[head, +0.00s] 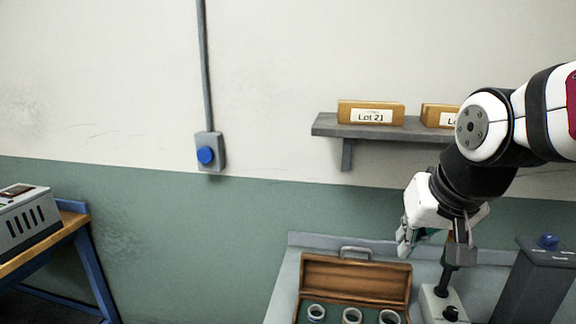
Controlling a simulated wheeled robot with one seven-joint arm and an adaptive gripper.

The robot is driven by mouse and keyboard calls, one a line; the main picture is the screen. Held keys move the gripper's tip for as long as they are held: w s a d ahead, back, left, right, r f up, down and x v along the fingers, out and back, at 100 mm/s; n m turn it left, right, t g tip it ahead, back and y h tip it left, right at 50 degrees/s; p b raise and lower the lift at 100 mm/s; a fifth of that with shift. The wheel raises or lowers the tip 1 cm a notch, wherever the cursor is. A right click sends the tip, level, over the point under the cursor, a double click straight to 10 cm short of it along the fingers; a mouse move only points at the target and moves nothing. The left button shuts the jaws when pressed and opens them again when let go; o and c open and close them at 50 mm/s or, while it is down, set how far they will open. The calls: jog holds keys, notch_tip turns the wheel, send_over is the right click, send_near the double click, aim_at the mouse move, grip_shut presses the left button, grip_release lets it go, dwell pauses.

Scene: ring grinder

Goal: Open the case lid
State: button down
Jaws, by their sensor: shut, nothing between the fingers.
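A brown wooden case (303,313) sits on the grey bench at the bottom of the head view. Its lid (355,280) stands raised at the back, with a metal handle (355,253) at its upper edge. Several pale rings (352,315) show on the green lining inside, and the case's front is cut off by the frame. My gripper (402,249) is shut and empty. It appears beside the lid's upper right corner, pointing down; I cannot tell whether it touches the lid.
A small machine (442,304) with a black post and knob stands right of the case. A grey box (541,280) with a blue button is farther right. A wall shelf (330,127) carries labelled wooden blocks. Another table (82,232) with a grey device is at left.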

jog(key=s+n, duration=0.1)
jog(key=s, duration=1.2)
jog(key=shift+r, duration=0.25)
jog(key=c, duration=2.1)
grip_release()
jog(key=shift+s+a+f, duration=0.1)
jog(key=shift+s, duration=0.2)
jog(key=shift+c, duration=0.2)
jog(key=o, duration=0.4)
jog(key=shift+o, duration=0.3)
jog(key=w+n+g+h+b, duration=0.1)
jog(key=w+n, duration=0.6)
jog(key=w, duration=0.9)
jog(key=shift+w+n+h+b, duration=0.2)
jog(key=shift+n+h+b, duration=0.1)
jog(key=shift+h+b, duration=0.15)
jog(key=n+g+b, duration=0.1)
jog(key=n+b, duration=0.1)
jog(key=n, duration=0.6)
send_over(359, 260)
jog(key=shift+y, duration=0.35)
notch_tip(359, 260, down, 21)
jog(key=shift+s+f, duration=0.1)
jog(key=shift+f, duration=0.05)
jog(key=shift+c, duration=0.2)
grip_shut()
